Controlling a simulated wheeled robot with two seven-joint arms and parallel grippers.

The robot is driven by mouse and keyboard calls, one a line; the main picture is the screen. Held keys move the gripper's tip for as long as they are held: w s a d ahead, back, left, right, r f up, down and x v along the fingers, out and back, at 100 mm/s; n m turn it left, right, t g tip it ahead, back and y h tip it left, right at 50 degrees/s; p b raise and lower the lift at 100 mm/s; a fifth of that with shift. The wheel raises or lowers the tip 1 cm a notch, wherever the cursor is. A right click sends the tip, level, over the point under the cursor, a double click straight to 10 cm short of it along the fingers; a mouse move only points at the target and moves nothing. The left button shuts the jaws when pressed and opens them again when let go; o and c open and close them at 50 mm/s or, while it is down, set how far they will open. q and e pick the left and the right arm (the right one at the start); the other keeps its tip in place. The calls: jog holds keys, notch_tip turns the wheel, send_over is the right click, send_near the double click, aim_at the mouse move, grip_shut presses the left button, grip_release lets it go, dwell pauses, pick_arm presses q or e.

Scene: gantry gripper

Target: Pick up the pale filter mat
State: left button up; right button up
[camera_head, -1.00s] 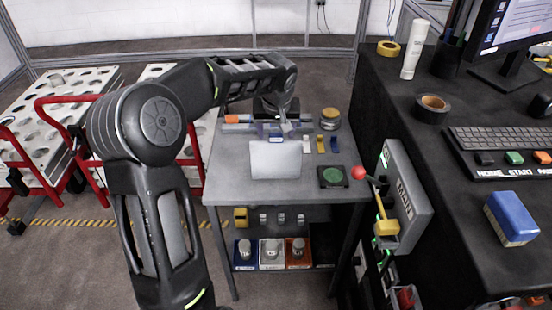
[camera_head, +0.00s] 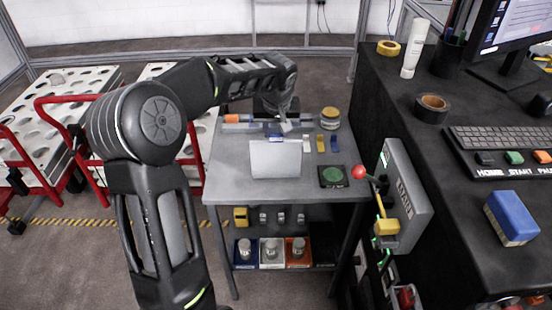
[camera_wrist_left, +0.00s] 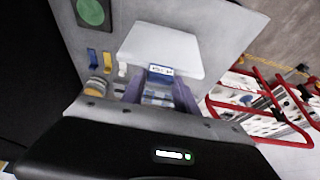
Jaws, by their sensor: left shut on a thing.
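The pale filter mat (camera_head: 275,160) is a whitish square sheet at the middle of the grey table. Its edge towards my left gripper looks slightly raised and curved. In the left wrist view the mat (camera_wrist_left: 160,48) has a blue-and-white labelled tab (camera_wrist_left: 160,71) at its near edge. My left gripper (camera_head: 277,131) is at the mat's far edge in the head view. In the wrist view its fingers (camera_wrist_left: 158,93) are on either side of the tab, shut on the mat there. The exact contact is partly hidden. My right gripper is not in view.
Small yellow and blue pieces (camera_head: 320,144), a yellow-topped jar (camera_head: 330,118) and a green round pad (camera_head: 333,175) sit right of the mat. A red-railed cart (camera_head: 65,140) stands left.

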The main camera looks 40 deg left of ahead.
pick_arm(q)
grip_shut()
